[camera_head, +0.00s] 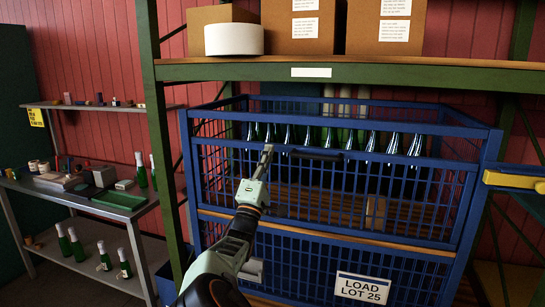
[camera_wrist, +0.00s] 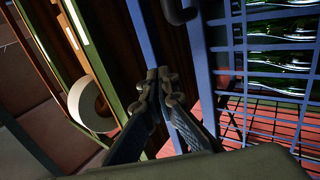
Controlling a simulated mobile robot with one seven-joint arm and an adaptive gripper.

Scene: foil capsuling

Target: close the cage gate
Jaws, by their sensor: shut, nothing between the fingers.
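The blue mesh cage (camera_head: 482,200) stands under the shelf with several green bottles (camera_head: 285,135) inside. Its gate, the upper front mesh panel (camera_head: 425,190), looks roughly upright above the lower front panel; I cannot tell whether it is fully closed. A dark handle (camera_head: 318,153) sits at the gate's top bar. My gripper (camera_head: 266,150) is shut and empty in front of the gate's upper left part, left of the handle. In the wrist view, the fingertips (camera_wrist: 157,76) are together and overlap a blue bar (camera_wrist: 142,35); contact is unclear. Blue mesh (camera_wrist: 225,60) is on the right.
A wooden shelf with a green edge (camera_head: 400,75) spans above the cage, holding boxes (camera_head: 385,25) and a white roll (camera_head: 234,39). A green post (camera_head: 158,130) stands left. A yellow piece (camera_head: 515,182) juts in at right. A side bench (camera_head: 75,195) stands left.

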